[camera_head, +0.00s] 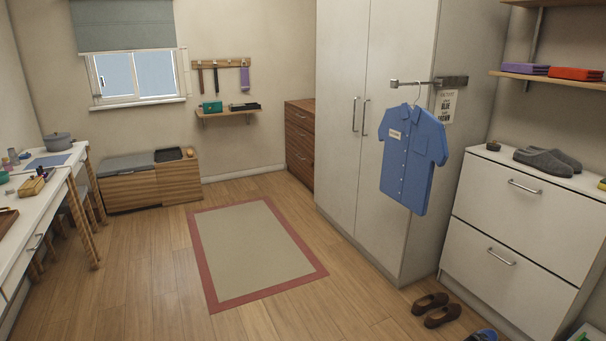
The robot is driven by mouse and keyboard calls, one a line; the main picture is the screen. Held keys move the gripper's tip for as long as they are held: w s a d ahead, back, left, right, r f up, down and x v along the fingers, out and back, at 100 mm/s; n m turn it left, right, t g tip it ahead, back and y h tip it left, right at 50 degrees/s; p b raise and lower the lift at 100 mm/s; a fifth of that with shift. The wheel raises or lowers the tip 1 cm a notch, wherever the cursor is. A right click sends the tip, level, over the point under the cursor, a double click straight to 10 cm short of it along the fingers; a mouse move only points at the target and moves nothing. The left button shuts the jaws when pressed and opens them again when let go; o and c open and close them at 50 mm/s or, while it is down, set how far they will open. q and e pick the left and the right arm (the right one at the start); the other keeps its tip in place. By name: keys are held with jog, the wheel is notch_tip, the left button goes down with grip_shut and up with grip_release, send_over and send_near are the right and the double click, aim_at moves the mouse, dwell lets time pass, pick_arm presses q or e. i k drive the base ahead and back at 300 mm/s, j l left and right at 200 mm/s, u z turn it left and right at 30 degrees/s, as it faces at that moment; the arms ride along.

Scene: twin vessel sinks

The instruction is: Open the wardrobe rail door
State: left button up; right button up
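A tall white wardrobe (415,150) stands right of centre. Its two front doors, the left door (338,100) and the right door (392,80), look shut. Each has a slim vertical metal handle, the left handle (355,114) and the right handle (364,118), side by side near the seam. A short metal rail (430,84) sticks out from the wardrobe's right side. A blue short-sleeved shirt (408,165) hangs from it on a hanger and covers part of the right door's edge. Neither of my grippers is in view.
A red-bordered rug (250,250) lies on open wooden floor before the wardrobe. Brown shoes (436,310) lie by its front right corner. A white drawer cabinet (520,230) stands right, a white desk (40,215) left, and a brown dresser (299,140) behind.

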aim_at(343, 25)
jog(key=i, duration=2.15)
